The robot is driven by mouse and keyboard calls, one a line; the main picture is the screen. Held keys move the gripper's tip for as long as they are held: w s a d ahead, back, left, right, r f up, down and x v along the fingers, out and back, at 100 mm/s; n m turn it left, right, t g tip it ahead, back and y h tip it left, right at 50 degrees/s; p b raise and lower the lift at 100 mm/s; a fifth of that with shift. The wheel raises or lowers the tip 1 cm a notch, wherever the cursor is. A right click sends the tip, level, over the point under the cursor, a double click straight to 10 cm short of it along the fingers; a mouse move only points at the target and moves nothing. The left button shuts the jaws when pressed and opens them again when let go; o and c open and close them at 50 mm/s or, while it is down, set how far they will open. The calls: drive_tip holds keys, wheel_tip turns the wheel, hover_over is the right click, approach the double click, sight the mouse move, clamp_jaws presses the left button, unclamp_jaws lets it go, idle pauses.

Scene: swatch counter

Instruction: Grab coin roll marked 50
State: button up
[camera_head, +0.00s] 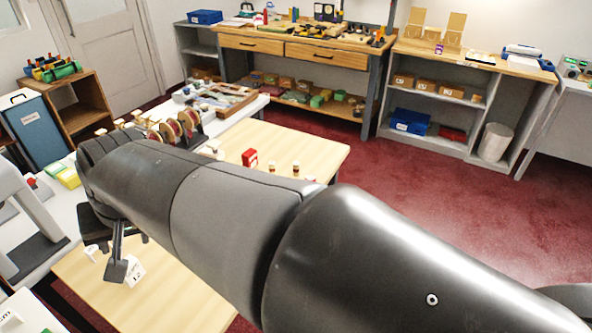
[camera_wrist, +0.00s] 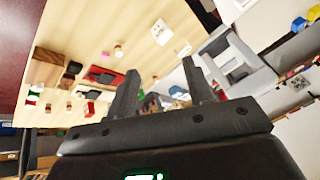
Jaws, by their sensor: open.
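I cannot read a 50 on any roll in either view. Small pale and brown roll-like pieces stand on the light wood table; one roll-like piece (camera_head: 295,167) shows past my arm in the head view, and another small piece (camera_wrist: 119,51) stands on the table in the wrist view. My gripper (camera_wrist: 162,72) is open, and nothing shows held between its fingers. In the head view my gripper (camera_head: 112,255) hangs over the table's left part, near a white card (camera_head: 135,271). My arm hides much of the table's middle.
The light wood table (camera_head: 320,150) also bears a red box (camera_head: 249,158). A workbench (camera_head: 290,38) and shelves line the back. Red floor is open at right.

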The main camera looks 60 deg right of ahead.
drive_tip(key=w+d+m, duration=0.8)
drive_tip(key=d+m, duration=0.2)
drive_tip(key=d, duration=0.3)
drive_tip(key=m+g+h, duration=0.2)
drive_tip(key=m+h, duration=0.1)
drive_tip(key=m, duration=2.5)
approach(296, 163)
drive_tip(key=x, duration=1)
drive_tip(key=shift+f, duration=0.2)
drive_tip(key=shift+c, duration=0.5)
clamp_jaws()
